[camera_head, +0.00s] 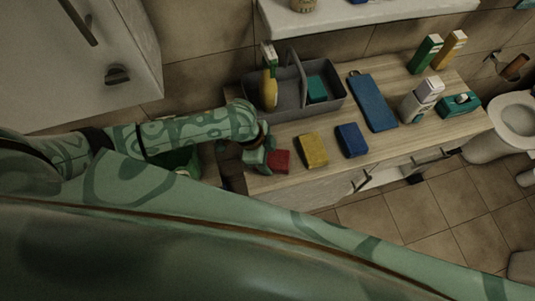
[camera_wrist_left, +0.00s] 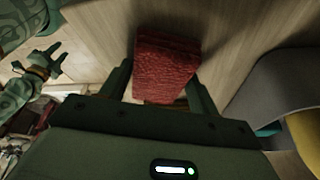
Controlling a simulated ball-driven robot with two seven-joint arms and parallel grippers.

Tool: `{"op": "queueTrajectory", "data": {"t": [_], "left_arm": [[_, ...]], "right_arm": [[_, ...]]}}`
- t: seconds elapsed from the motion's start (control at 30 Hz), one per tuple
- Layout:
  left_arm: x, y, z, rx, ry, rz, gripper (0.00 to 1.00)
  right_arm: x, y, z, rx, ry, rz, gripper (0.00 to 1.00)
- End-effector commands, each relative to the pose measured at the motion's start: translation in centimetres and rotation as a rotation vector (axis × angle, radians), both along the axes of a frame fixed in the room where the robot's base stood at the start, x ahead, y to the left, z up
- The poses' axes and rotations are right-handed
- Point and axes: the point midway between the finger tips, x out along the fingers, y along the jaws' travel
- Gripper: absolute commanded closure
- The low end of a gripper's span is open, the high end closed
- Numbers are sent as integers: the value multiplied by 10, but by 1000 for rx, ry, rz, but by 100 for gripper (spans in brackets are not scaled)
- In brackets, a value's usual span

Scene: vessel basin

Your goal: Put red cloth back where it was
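The red cloth (camera_head: 280,161), a folded block, is at the front left of the wooden counter (camera_head: 385,139). In the left wrist view the red cloth (camera_wrist_left: 165,62) lies between the two fingers of my left gripper (camera_wrist_left: 160,88). The fingers stand at either side of it, very close; whether they press on it is unclear. In the head view my left gripper (camera_head: 265,154) is at the cloth's left side and partly hidden by my arm. My right gripper (camera_wrist_left: 57,60) shows small at the left of the wrist view, its fingers apart and empty.
A yellow cloth (camera_head: 313,150) and a blue cloth (camera_head: 351,140) lie to the right of the red one.

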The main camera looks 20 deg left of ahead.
Motion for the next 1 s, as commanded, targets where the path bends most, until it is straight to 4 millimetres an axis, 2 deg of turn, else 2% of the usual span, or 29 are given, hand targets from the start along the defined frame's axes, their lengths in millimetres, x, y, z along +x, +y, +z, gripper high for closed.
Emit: {"op": "queueTrajectory", "data": {"t": [0.03,0.07,0.33,0.43,0.57,0.8,1.0], "left_arm": [[0,0,0,0,0,0,24],[0,0,0,0,0,0,19],[0,0,1,0,0,0,19],[0,2,8,0,-1,0,19],[-1,10,33,1,-3,-1,19],[-5,29,86,0,-2,0,19],[-7,38,112,0,0,-1,19]], "right_arm": [[0,-1,0,-1,1,1,64],[0,-1,0,-1,1,1,64],[-1,-5,0,-6,1,2,64],[0,-5,3,-7,1,2,64],[0,-5,13,-6,-1,3,64],[2,-5,30,-7,-5,2,64],[3,-5,36,-6,-7,2,64]]}}
